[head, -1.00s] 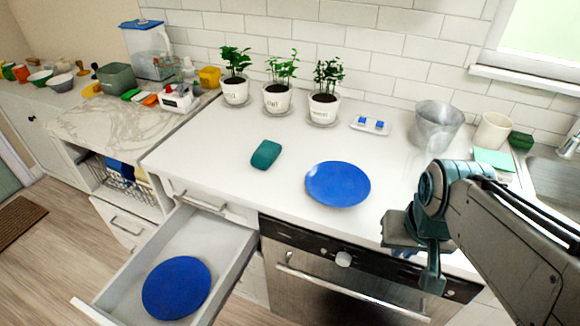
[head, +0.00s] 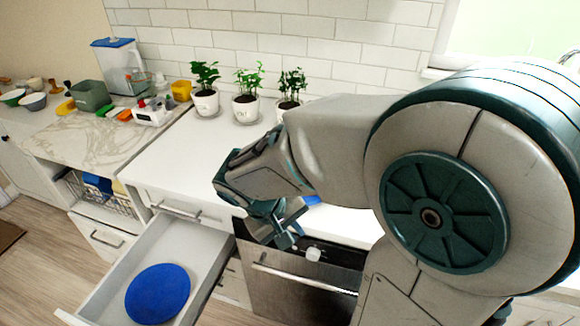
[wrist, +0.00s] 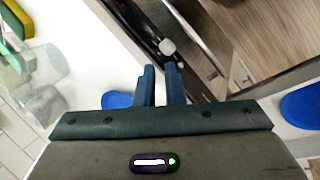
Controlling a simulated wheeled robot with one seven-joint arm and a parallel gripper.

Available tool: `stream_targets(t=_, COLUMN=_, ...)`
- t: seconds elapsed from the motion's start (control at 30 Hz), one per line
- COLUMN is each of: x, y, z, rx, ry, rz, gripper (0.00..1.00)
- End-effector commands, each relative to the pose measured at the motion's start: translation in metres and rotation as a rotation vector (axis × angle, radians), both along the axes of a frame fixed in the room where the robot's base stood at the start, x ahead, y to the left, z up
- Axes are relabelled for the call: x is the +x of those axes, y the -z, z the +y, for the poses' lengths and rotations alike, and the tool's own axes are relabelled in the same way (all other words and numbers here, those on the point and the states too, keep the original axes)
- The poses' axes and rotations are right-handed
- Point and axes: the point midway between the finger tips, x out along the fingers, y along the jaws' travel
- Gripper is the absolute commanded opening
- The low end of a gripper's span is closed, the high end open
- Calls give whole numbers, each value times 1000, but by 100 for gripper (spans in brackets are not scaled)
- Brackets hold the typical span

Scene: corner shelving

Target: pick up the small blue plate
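Two blue plates are in view, and I cannot tell which is smaller. One plate (head: 158,293) lies flat in the open drawer (head: 200,255); its edge also shows at the right of the wrist view (wrist: 301,105). The other plate (head: 313,200) is on the white counter, mostly hidden behind my arm in the head view; part of it shows left of the fingers in the wrist view (wrist: 117,100). My gripper (head: 290,224) is above the counter's front edge near the oven, empty, with a narrow gap between its fingers (wrist: 161,86).
Potted plants (head: 247,106) stand along the back wall. The oven front (head: 300,285) is below the counter. A marble-topped unit (head: 110,135) with several items is at the left. My arm covers the right of the head view. A clear container (wrist: 32,72) shows in the wrist view.

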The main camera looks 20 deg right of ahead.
Motion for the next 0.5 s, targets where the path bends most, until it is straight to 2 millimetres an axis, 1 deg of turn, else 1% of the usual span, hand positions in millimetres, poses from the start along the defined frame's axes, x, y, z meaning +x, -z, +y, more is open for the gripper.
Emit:
stream_targets(t=0.03, x=10, y=-1, z=8, rx=-75, ry=-46, rz=5, gripper=9)
stream_targets(t=0.1, x=23, y=-1, z=17, rx=-178, ry=-99, rz=-12, gripper=9)
stream_targets(t=0.17, x=35, y=-1, z=27, rx=-261, ry=-146, rz=-39, gripper=9)
stream_targets(t=0.3, x=60, y=-2, z=53, rx=-423, ry=-255, rz=-126, gripper=9)
stream_targets(t=0.4, x=72, y=-4, z=71, rx=-499, ry=-319, rz=-189, gripper=9)
stream_targets(t=0.5, x=80, y=-5, z=84, rx=-546, ry=-362, rz=-235, gripper=9)
